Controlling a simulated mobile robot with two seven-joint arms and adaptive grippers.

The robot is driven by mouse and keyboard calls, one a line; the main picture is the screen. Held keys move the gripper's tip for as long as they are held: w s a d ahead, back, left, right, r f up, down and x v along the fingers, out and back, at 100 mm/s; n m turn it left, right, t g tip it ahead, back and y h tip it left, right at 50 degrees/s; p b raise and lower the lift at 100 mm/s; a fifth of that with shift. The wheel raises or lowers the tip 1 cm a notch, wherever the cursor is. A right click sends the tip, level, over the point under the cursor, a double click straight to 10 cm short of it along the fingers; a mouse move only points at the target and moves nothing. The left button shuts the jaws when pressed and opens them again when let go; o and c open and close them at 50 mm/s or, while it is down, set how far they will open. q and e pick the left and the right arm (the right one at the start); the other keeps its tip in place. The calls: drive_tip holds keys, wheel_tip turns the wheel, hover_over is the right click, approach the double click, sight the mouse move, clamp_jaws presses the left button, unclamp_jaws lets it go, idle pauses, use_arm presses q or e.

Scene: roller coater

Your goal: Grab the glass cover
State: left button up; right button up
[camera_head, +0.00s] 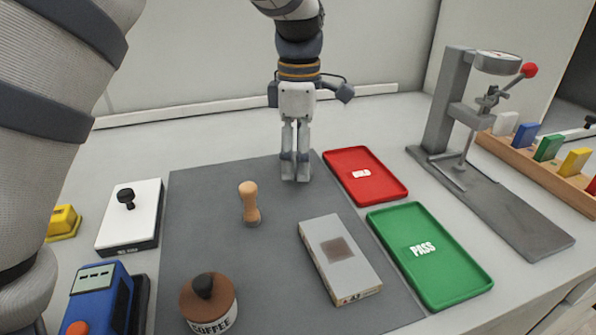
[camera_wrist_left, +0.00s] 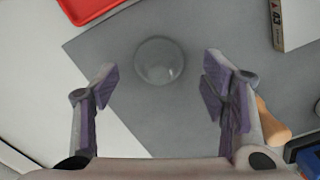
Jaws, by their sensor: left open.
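The glass cover (camera_wrist_left: 160,60) is a clear, round, dome-like piece on the grey mat (camera_wrist_left: 120,50) in the left wrist view. My left gripper (camera_wrist_left: 160,80) is open, with one finger on each side of the glass cover's line and nothing between the tips. In the head view, my left gripper (camera_head: 295,172) points down over the far edge of the mat (camera_head: 210,210). My right gripper is not in view.
A wooden-handled tool (camera_head: 249,203) stands left of the gripper. Red tray (camera_head: 365,174), green tray (camera_head: 450,275) and grey box (camera_head: 325,235) lie to the right.

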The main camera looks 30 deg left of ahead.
use_arm(q)
drive_tip(key=shift+f, duration=0.75)
drive_tip(key=c, duration=1.2)
drive_tip(key=shift+w+r, duration=0.1)
drive_tip(key=shift+r, duration=0.05)
